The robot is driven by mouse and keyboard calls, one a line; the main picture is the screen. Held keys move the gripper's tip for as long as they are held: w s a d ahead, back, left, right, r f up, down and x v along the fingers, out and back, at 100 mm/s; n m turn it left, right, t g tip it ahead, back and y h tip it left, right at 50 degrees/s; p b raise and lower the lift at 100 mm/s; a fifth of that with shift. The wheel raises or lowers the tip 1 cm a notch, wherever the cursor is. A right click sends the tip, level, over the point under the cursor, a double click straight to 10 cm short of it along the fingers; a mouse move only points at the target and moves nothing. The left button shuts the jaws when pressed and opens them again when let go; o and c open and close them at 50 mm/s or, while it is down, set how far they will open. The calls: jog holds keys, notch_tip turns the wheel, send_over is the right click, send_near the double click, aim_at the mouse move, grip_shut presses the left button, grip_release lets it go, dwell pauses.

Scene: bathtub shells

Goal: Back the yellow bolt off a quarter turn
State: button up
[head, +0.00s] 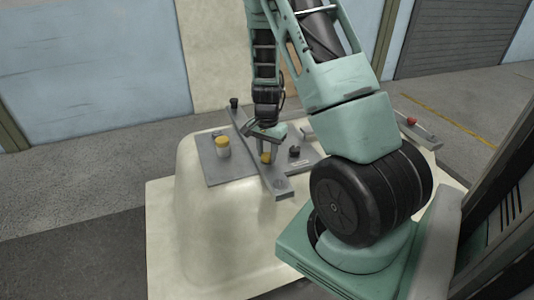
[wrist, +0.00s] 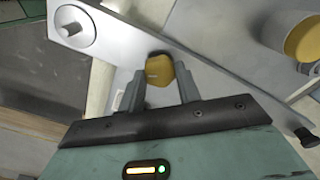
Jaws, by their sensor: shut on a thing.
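The yellow bolt (wrist: 159,69) stands on a long grey bar (wrist: 120,40), and its head sits between the two fingers in the wrist view. My gripper (wrist: 160,84) is shut on the bolt head. In the head view the bolt (head: 266,158) shows below my gripper (head: 267,150), at the middle of the bar (head: 277,184). The fingers partly cover the bolt there. The bolt's shank is hidden, and I cannot tell its turn angle.
A white cylinder with a yellow top (head: 222,148) stands left of the bar on a grey plate (head: 216,173). Black knobs (head: 294,152) stand nearby. The cream shell (head: 205,215) lies beneath. A bar with a red knob (head: 411,121) is at the right.

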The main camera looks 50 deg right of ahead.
jog(key=n+b, duration=0.1)
jog(key=n, duration=0.2)
jog(key=shift+n, duration=0.4)
jog(key=n, duration=0.3)
jog(key=shift+n+b, duration=0.3)
jog(key=n, duration=0.5)
jog(key=shift+n, duration=0.4)
jog(key=o, duration=1)
jog(key=shift+c, duration=0.2)
